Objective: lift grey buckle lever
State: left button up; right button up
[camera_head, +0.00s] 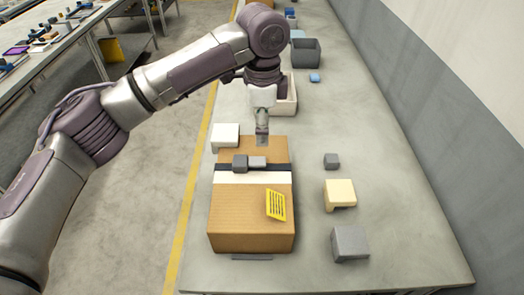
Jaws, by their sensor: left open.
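A brown cardboard box (230,222) lies on the grey table, with a dark and white band across its top. On the band sits a buckle made of a dark grey block (240,163) and a lighter grey lever (257,162). The lever looks flat against the box top. My left gripper (262,139) is open and points down just beyond the lever, apart from it as far as I can tell. Its fingers look narrow from here and the gap between them is hard to see. My right gripper is out of view.
A yellow label (276,205) is on the box. A white block (226,134) stands at its far left. A dark cube (331,161), a cream block (340,194) and a grey block (350,243) stand to the right. A beige bin (290,98) and grey bin (305,52) are behind.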

pick_arm(q)
send_over(262, 160)
jog(key=f, duration=0.4)
jog(key=shift+s+p, duration=0.2)
jog(key=shift+p, duration=0.1)
notch_tip(262, 160, down, 5)
jog(key=shift+w+f+p, duration=0.1)
jog(key=shift+w+p, duration=0.05)
jog(key=shift+p, duration=0.25)
jog(key=shift+f, duration=0.3)
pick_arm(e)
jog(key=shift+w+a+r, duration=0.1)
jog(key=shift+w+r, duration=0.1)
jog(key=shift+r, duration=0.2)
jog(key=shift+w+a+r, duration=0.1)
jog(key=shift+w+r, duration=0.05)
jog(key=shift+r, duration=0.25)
pick_arm(q)
jog(key=shift+c, duration=0.3)
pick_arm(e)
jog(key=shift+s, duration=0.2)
pick_arm(q)
grip_shut()
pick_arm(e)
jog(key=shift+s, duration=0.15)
